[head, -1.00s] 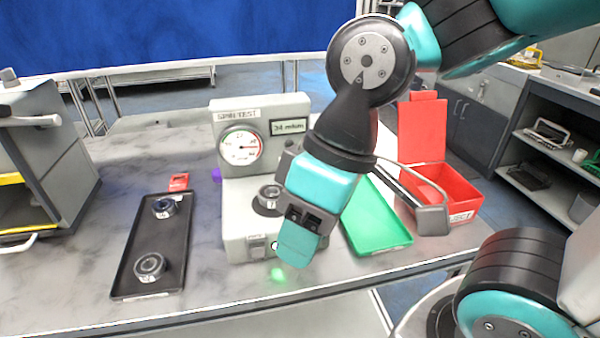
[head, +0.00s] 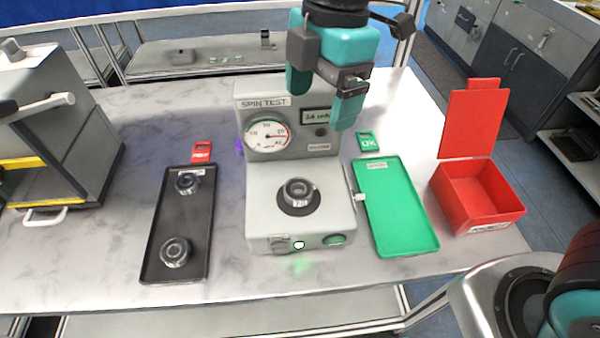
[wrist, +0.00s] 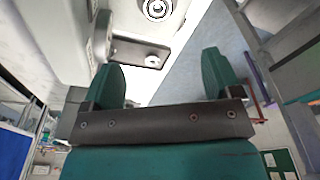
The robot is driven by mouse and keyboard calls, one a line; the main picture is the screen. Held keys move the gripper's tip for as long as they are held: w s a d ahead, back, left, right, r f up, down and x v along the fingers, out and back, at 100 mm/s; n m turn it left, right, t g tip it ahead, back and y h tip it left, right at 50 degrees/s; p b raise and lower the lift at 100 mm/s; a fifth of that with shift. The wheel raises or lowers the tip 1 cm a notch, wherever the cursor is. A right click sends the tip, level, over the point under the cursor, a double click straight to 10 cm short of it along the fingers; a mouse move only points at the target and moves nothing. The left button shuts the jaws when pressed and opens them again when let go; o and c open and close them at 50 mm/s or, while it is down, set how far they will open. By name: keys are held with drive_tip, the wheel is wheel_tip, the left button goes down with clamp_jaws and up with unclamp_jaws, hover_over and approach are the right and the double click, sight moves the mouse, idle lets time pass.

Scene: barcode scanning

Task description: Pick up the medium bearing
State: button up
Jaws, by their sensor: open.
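Three bearings show in the head view. One bearing (head: 298,194) sits on the round seat of the grey spin tester. A second (head: 187,183) lies at the far end of the black tray (head: 181,222), and a third (head: 176,251) lies near its front end. I cannot tell for sure which is the medium one. My gripper (head: 324,97) is open and empty, above the back of the spin tester (head: 265,220). In the wrist view its fingers (wrist: 161,80) are apart with nothing between them; a ring-shaped part (wrist: 157,8) shows at the top edge.
A green tray (head: 405,225) lies right of the tester, with a green OK tag (head: 367,142) behind it. A red open bin (head: 480,195) stands further right. A red tag (head: 202,152) lies behind the black tray. A grey cabinet (head: 60,130) stands left.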

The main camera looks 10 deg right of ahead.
drive_tip(key=n+p, duration=0.1)
drive_tip(key=p, duration=0.1)
hover_over(299, 190)
drive_tip(key=d, duration=0.1)
drive_tip(key=f, duration=1.1)
drive_tip(key=shift+w+d+f, duration=0.1)
drive_tip(key=shift+w+f, duration=0.1)
drive_tip(key=shift+f, duration=0.15)
drive_tip(key=shift+s+a+f+p, duration=0.1)
drive_tip(key=shift+a+f+p, duration=0.15)
drive_tip(key=shift+f, duration=0.65)
drive_tip(key=shift+s+a+f+p, duration=0.1)
drive_tip(key=shift+f+p, duration=0.1)
drive_tip(key=shift+f, duration=0.65)
drive_tip(key=shift+a+f+p, duration=0.2)
drive_tip(key=shift+f+p, duration=0.05)
drive_tip(key=shift+f, duration=0.65)
drive_tip(key=c, duration=1.2)
drive_tip(key=shift+o, duration=0.2)
